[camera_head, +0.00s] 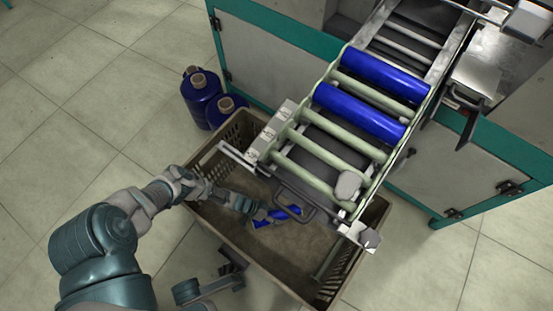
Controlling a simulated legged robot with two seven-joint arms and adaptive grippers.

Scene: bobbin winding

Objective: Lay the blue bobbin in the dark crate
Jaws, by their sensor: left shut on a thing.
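The crate (222,245) is brownish with slotted dark ends and stands on the floor under the end of the roller track. My left gripper (268,216) reaches over its left rim and is shut on a blue bobbin (290,212). The bobbin shows only as a small blue piece around the fingers, inside the crate's outline. I cannot tell whether it touches the crate floor. Two larger blue cylinders (384,74) (358,112) lie across the track above.
The roller track (322,152) with a metal end frame and handle (297,204) overhangs the crate close beside my left gripper. Tiled floor on the left is clear.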

